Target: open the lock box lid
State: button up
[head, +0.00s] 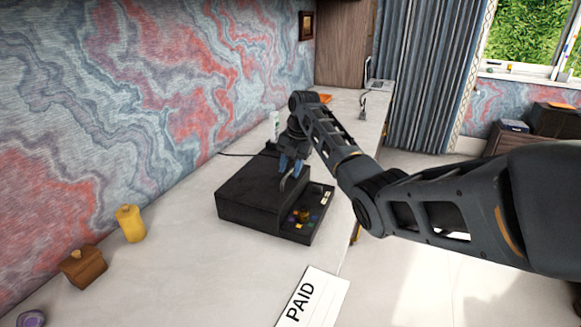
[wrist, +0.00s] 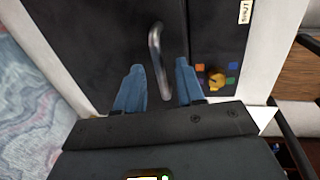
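The black lock box (head: 240,208) sits on the pale desk in the head view. Its dark lid (head: 245,183) looks shut; it fills much of the wrist view (wrist: 90,40). A curved metal handle (wrist: 155,60) stands on the lid. My gripper (head: 288,176) is over the lid from above. In the wrist view its two blue fingers (wrist: 159,66) are spread, one on each side of the handle, with gaps visible. A side panel on the box has a yellow knob (wrist: 217,79) among coloured squares. Whether the fingertips touch the lid is unclear.
A "PAID" sign (head: 305,300) lies at the front of the desk (head: 180,275). A yellow container (head: 131,224) and a brown wooden box (head: 83,266) stand on the left near the patterned wall. The desk between them and the lock box is clear.

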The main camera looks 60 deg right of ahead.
grip_shut()
dwell(0.6)
